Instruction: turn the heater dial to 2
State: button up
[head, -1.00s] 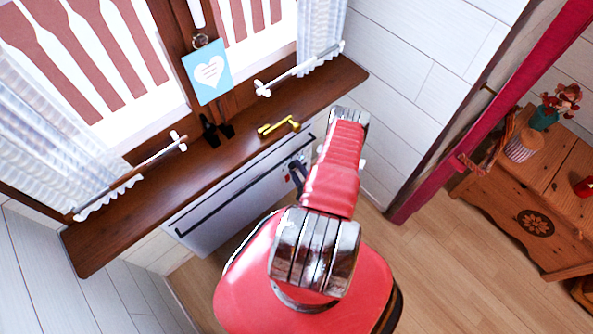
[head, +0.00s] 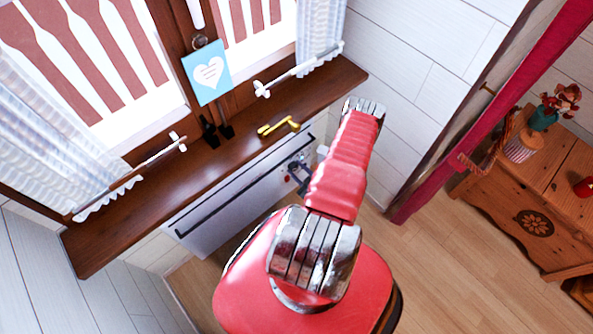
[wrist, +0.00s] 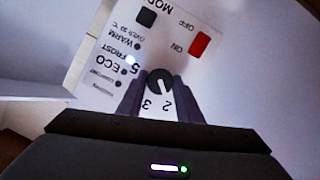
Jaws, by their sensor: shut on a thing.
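The white heater (head: 228,205) hangs below the window sill in the head view. Its control panel fills much of the wrist view, with its print upside down. The round black dial (wrist: 160,84) carries a white pointer line, which slants down towards the printed 2 in the picture. I cannot tell whether it lines up exactly. The 3 is beside the 2. My gripper (wrist: 159,91) is shut on the dial, one dark finger on each side. In the head view my gripper (head: 299,176) is small and partly hidden by my red arm.
A red ON/OFF switch (wrist: 200,44) and a black switch (wrist: 147,17) sit on the panel near the dial. The brown sill (head: 210,165) overhangs the heater and bears a yellow item (head: 279,127). A wooden chest (head: 540,195) stands at the right.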

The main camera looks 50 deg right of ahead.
jog(key=shift+a+f, duration=0.15)
dwell(0.3)
jog(key=o, duration=1)
jog(key=shift+o, duration=0.2)
jog(key=shift+s, duration=0.15)
jog(key=v, duration=1.3)
jog(key=shift+s, duration=0.3)
